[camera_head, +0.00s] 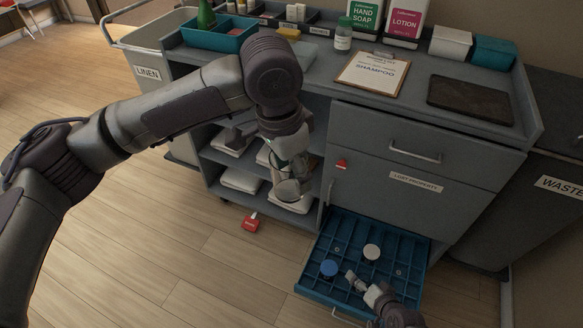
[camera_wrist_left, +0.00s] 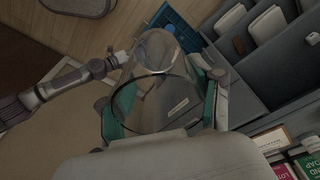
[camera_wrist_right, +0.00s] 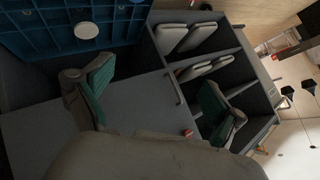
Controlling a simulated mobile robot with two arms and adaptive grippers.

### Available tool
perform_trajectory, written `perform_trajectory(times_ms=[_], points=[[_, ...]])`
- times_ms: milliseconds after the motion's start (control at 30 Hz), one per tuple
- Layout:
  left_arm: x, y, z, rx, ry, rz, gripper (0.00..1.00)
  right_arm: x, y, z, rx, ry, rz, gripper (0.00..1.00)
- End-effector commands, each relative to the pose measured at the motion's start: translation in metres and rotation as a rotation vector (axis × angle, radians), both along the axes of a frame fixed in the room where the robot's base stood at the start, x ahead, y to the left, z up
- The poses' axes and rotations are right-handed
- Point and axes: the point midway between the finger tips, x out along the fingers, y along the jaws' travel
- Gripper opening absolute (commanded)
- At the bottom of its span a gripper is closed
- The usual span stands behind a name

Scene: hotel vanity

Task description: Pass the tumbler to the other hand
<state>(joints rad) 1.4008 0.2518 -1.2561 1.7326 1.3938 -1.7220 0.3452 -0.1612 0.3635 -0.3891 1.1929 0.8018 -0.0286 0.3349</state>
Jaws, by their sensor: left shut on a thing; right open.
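The clear tumbler (camera_head: 290,187) hangs below my left gripper (camera_head: 285,168) in the head view, in front of the cart's open shelves. In the left wrist view the see-through tumbler (camera_wrist_left: 155,90) sits between the two teal-padded fingers of my left gripper (camera_wrist_left: 158,112), which is shut on it. My right gripper (camera_head: 356,280) is low in the head view, over the open drawer and apart from the tumbler. In the right wrist view my right gripper (camera_wrist_right: 155,98) has its fingers wide apart with nothing between them. The tumbler is not visible there.
An open drawer with a blue divided tray (camera_head: 415,243) holds a blue round item (camera_head: 329,267) and a white round item (camera_head: 372,251). A red tag (camera_head: 252,222) lies on the floor.

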Motion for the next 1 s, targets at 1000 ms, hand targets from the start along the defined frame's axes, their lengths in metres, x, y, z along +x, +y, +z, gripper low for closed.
perform_trajectory(times_ms=[1000], points=[[0.000, 0.000, 0.001, -0.001, 0.000, 0.000, 0.21, -0.341, 0.005, -0.187, -0.579, 0.649, 0.680, 0.95]])
